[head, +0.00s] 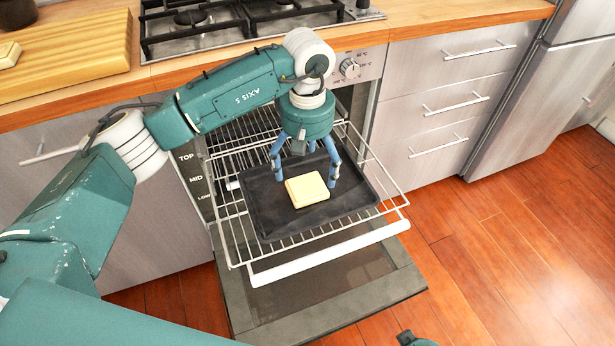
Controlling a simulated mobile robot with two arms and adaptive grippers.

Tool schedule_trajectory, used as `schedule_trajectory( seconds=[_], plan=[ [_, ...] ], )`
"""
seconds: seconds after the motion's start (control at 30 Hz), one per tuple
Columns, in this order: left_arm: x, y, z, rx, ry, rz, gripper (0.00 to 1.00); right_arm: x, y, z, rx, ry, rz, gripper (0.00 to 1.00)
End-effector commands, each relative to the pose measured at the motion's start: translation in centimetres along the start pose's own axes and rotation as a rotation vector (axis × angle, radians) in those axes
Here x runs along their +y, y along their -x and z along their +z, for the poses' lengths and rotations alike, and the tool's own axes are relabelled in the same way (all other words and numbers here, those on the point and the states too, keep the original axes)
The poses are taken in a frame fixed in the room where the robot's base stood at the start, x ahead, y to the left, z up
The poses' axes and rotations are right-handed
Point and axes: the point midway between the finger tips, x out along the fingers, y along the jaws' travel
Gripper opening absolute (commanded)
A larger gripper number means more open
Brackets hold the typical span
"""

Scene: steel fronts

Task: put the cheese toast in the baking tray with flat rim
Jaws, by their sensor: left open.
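A pale yellow square slab, which looks like the cheese toast (307,191), lies flat in the dark baking tray (270,222). The tray rests on the pulled-out wire rack of the oven. My left gripper (304,178) points down over the tray, just behind and above the toast. Its blue fingers are spread open, one on each side of the toast's far edge, and it holds nothing. I cannot tell whether a finger touches the toast. My right gripper does not clearly show.
The oven door (330,290) hangs open below the rack (385,200). A wooden board (75,50) with a similar pale slab (8,54) at its left edge lies on the counter. A gas hob (230,22) is behind. Floor to the right is clear.

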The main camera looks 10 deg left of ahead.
Motion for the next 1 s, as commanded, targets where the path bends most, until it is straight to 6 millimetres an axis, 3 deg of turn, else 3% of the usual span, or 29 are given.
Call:
schedule_trajectory(
  seconds=[0.1,0.3,1.0],
  plan=[
    [0.0,2.6,-0.1,0.002,0.000,0.001,0.92,-0.1,-0.6,0.4,-0.005,0.000,-0.002,0.40],
    [0.0,5.2,0.0,0.001,0.000,0.000,0.92,-0.3,-1.3,0.5,-0.005,0.000,-0.004,0.40],
    [0.0,5.8,0.0,-0.001,0.000,-0.001,0.92,-0.4,-1.5,0.9,-0.011,0.000,-0.005,0.40]
  ],
)
